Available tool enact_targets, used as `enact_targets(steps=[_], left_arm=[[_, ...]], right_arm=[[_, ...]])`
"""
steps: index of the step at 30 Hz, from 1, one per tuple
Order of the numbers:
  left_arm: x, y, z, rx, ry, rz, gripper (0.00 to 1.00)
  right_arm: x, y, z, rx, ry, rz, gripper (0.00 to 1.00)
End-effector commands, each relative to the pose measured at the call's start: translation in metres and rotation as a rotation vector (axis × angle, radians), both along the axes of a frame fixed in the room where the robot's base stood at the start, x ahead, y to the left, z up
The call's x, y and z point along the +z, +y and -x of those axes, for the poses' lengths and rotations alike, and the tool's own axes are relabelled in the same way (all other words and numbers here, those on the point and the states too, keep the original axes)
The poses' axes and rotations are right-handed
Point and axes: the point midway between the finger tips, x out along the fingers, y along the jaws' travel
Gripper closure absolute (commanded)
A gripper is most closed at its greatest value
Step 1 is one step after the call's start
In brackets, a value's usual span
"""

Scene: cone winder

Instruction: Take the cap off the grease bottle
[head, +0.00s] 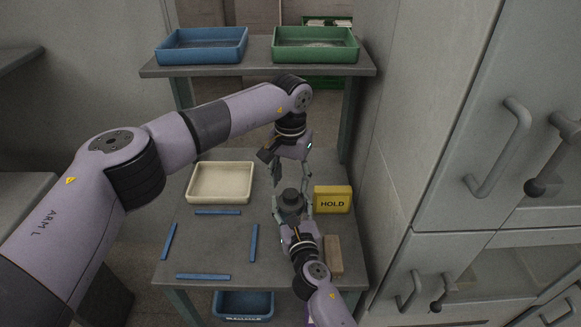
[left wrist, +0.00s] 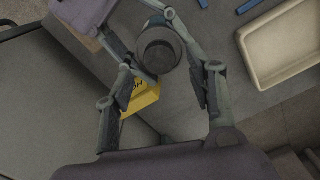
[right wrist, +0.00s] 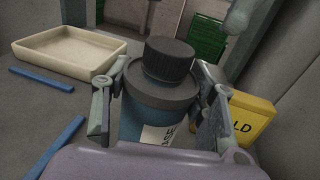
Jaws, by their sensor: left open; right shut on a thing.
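The grease bottle (right wrist: 150,115) is a blue-grey bottle with a pale label, upright on the grey table. Its dark ribbed cap (right wrist: 168,59) sits on top; the cap also shows from above in the left wrist view (left wrist: 158,47) and in the head view (head: 291,197). My right gripper (head: 293,214) is shut on the bottle's body, its fingers on either side below the cap. My left gripper (head: 290,186) is above the bottle, pointing down, fingers apart and empty. In the left wrist view its open fingers (left wrist: 166,80) are on either side of the cap, apart from it.
A yellow HOLD block (head: 332,199) stands right of the bottle, with a brown block (head: 333,255) in front of it. A cream tray (head: 221,202) sits at left. Blue strips (head: 253,243) mark out a clear area. Blue (head: 202,58) and green (head: 315,57) trays stand on the back shelf.

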Motion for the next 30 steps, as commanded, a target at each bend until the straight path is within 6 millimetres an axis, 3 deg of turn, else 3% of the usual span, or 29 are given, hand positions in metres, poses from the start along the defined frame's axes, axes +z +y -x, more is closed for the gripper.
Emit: enact_targets(steps=[7,18,30], left_arm=[[-0.031,0.000,0.000,0.000,0.001,0.000,0.50],[-0.037,0.000,0.000,0.000,0.000,0.000,0.50],[-0.037,0.000,0.000,0.001,0.000,0.000,0.76]], right_arm=[[0.000,0.000,0.000,0.000,0.001,-0.001,1.00],[0.000,0.000,0.000,0.000,0.001,-0.001,1.00],[0.000,0.000,0.000,0.000,0.001,-0.001,1.00]])
